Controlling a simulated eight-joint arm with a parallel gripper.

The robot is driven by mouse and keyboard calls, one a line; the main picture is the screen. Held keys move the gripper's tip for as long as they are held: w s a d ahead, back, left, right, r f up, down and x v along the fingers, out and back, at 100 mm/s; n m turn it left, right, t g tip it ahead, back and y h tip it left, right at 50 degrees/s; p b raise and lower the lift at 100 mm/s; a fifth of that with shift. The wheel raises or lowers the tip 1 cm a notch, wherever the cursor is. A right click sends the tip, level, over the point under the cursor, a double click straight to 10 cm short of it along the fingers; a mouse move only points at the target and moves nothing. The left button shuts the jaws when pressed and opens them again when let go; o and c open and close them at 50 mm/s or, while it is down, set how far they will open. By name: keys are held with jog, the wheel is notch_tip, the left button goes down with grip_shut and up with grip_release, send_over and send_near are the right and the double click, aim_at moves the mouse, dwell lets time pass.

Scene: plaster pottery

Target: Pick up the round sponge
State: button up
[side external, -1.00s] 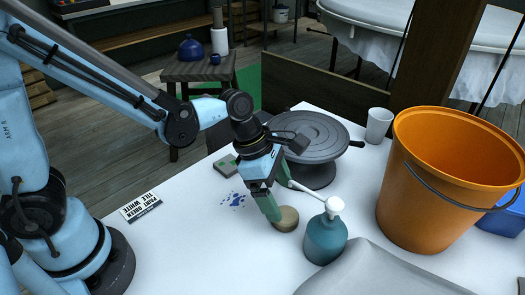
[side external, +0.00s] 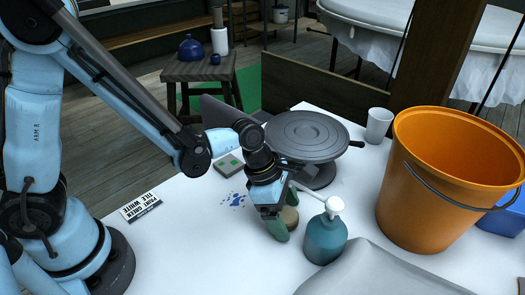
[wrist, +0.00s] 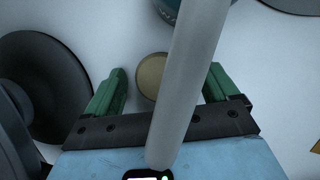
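The round sponge (side external: 291,214) is a tan disc on the white table, partly hidden behind a green finger in the side view. In the wrist view the sponge (wrist: 150,74) lies between the lines of my two green fingers, nearer the left one. My gripper (side external: 284,222) points down at it, open; the wrist view shows the fingers of my gripper (wrist: 167,75) wide apart. I cannot tell whether the fingertips reach down around the sponge. A white tube, likely the pump spout, crosses the wrist view and hides the sponge's right edge.
A teal pump bottle (side external: 326,238) stands right beside the gripper, its white spout (side external: 312,191) reaching toward my wrist. A dark turntable (side external: 306,134) stands behind. An orange bucket (side external: 433,205) and grey cloth (side external: 395,272) are to the right.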

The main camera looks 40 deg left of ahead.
aim_at(283, 214)
jog(key=c, duration=1.1)
jog(key=shift+s+a+r, duration=0.1)
jog(key=shift+a+r, duration=0.1)
jog(key=shift+r, duration=0.45)
notch_tip(283, 214, up, 6)
jog(key=shift+f, duration=0.1)
jog(key=s+a, duration=0.2)
jog(key=a, duration=0.4)
jog(key=s+a, duration=0.1)
jog(key=a, duration=0.5)
jog(key=s+a, duration=0.2)
jog(key=a, duration=0.4)
jog(key=shift+s+a, duration=0.3)
jog(key=shift+a, duration=0.1)
